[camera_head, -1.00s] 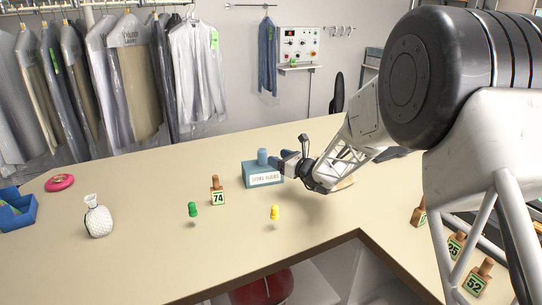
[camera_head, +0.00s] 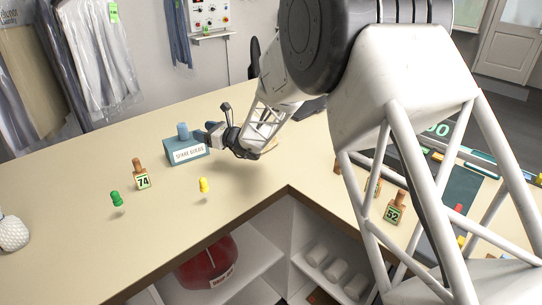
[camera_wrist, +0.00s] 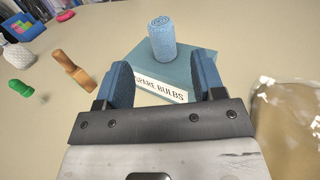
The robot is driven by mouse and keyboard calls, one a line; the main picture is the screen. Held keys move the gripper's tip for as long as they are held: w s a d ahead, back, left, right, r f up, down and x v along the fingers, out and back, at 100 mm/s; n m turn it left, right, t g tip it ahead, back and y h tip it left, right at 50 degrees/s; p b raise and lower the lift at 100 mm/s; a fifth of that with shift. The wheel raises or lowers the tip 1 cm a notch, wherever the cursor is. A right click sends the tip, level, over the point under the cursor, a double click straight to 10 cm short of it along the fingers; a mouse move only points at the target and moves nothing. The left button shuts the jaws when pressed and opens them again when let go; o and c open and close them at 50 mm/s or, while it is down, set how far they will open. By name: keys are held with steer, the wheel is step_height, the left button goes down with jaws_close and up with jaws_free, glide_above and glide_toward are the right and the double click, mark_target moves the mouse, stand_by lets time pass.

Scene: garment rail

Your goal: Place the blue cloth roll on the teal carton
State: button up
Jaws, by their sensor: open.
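The blue cloth roll (camera_head: 183,131) stands upright on top of the teal carton (camera_head: 171,156), whose white label reads "SPARE BULBS". In the wrist view the roll (camera_wrist: 161,38) stands on the carton top (camera_wrist: 190,62), beyond my fingertips and apart from them. My gripper (camera_head: 211,133) is open and empty beside the carton, on its right in the head view. In the wrist view its two blue finger pads (camera_wrist: 160,82) are spread wide with the carton's label between them.
A wooden tag block marked 74 (camera_head: 141,176), a green peg (camera_head: 116,199) and a yellow peg (camera_head: 204,186) stand left and in front of the carton. A white textured vase (camera_head: 12,233) is at far left. The counter's inner edge runs below.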

steer(key=s+d+r+n+g+h, duration=0.25)
steer(key=s+d+r+n, duration=0.3)
steer(key=s+d, duration=0.35)
steer(key=s+d+r+n+g+h, duration=0.25)
steer(key=s+d+r+n, duration=0.35)
steer(key=s, duration=0.5)
steer(key=s+d+f+n+h, duration=0.1)
steer(key=s+d+n+h, duration=0.4)
steer(key=s+d, duration=0.9)
steer(key=s+d+f+n+h, duration=0.1)
steer(key=s+d+n+h, duration=0.5)
steer(key=s+d, duration=0.8)
steer(key=shift+s+d+f+t+h, duration=0.3)
steer(key=shift+s+f+h, duration=0.1)
steer(key=shift+s, duration=0.7)
